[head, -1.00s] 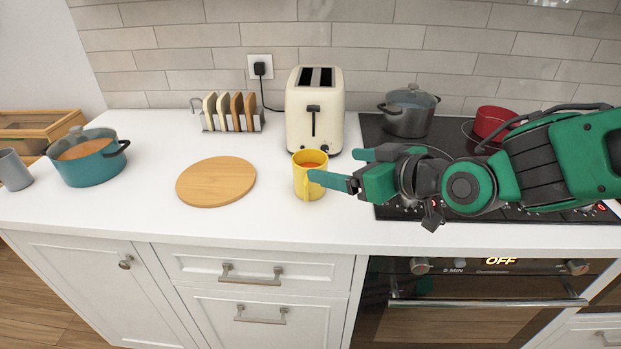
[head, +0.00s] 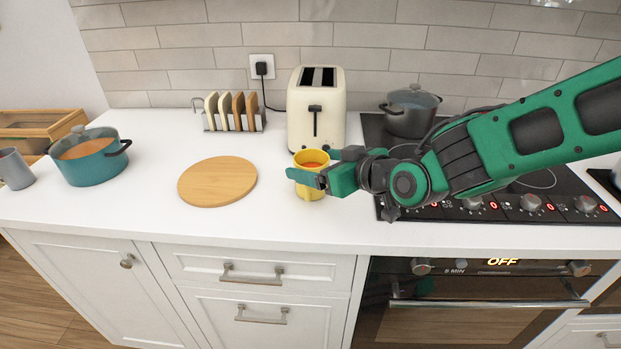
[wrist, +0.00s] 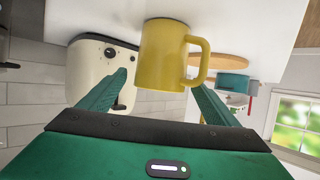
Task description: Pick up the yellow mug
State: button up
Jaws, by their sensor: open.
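The yellow mug (head: 309,160) stands upright on the white counter in front of the toaster, with a reddish-orange content showing inside its rim. I cannot tell whether a finger touches the mug. The lower front of the mug is partly hidden in the head view.
The cream toaster (head: 316,110) stands close behind the mug. A round wooden board (head: 217,182) lies to the left, and a toast rack (head: 232,112) is behind it. A teal pot (head: 88,160) stands far left. The black cooktop (head: 540,190) is right.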

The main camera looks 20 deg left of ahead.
jog(key=shift+x, duration=1.15)
jog(key=c, duration=1.6)
jog(key=shift+r, duration=0.1)
jog(key=shift+r, duration=0.4)
jog(key=s+r, duration=0.3)
jog(key=s, duration=0.1)
jog(key=s+r, duration=0.7)
jog(key=shift+s+a+r, duration=0.1)
jog(key=shift+s+a, duration=0.25)
jog(key=shift+a, duration=0.05)
